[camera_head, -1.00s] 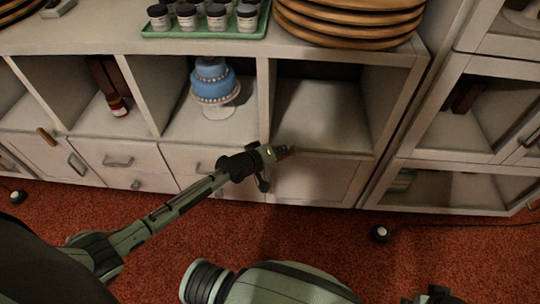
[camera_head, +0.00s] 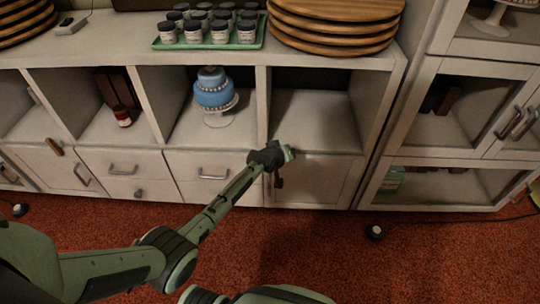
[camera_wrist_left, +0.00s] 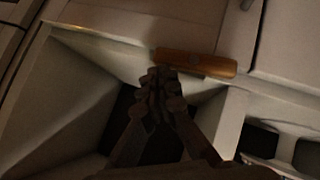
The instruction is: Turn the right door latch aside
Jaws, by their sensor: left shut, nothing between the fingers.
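The right door latch (camera_wrist_left: 195,63) is a light brown wooden bar with a round pivot in its middle. In the left wrist view it lies almost level across the picture, on the cabinet front by the edge of an open compartment. My left gripper (camera_wrist_left: 160,78) is shut and empty, with its tips at the latch's left half; I cannot tell if they touch it. In the head view the left gripper (camera_head: 289,154) is in front of the right lower door (camera_head: 318,182) at its top edge and hides the latch.
A similar wooden latch (camera_head: 54,147) is at the far left of the cabinet. A blue cake (camera_head: 213,90) stands in the compartment left of the gripper. Wooden boards (camera_head: 333,25) and a green tray (camera_head: 208,46) of jars are on top.

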